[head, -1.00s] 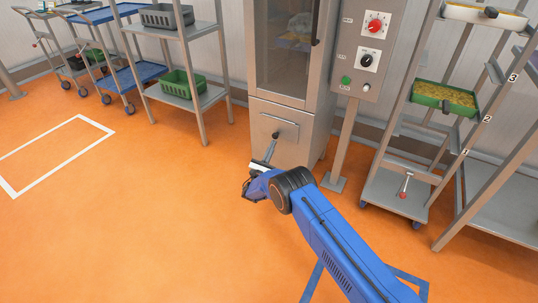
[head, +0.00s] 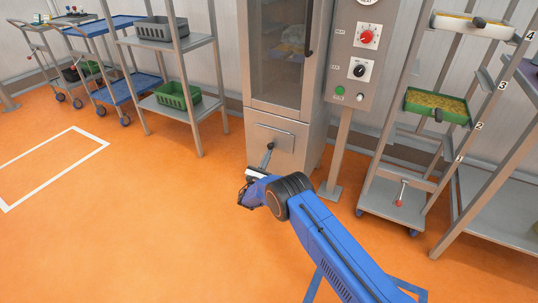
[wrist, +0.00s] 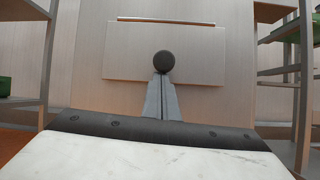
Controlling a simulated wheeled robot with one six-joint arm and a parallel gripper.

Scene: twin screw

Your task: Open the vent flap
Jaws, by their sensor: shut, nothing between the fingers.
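The vent flap (head: 286,137) is a flat metal plate low on the front of the grey cabinet, below its glass door. In the wrist view the flap (wrist: 205,58) fills the upper middle, with a thin brownish line along its top edge. A round black knob (wrist: 163,61) stands out from it; it also shows in the head view (head: 270,146). My gripper (wrist: 162,84) is shut and empty, its fingers pointing at the knob. The fingertips are at or just below the knob; I cannot tell if they touch. The flap looks closed or nearly so.
A control panel (head: 354,88) on a post stands right of the cabinet. A rack (head: 395,200) with a green tray (head: 437,104) is further right. Shelves (head: 197,108) with crates stand to the left. The orange floor (head: 130,225) at left is clear.

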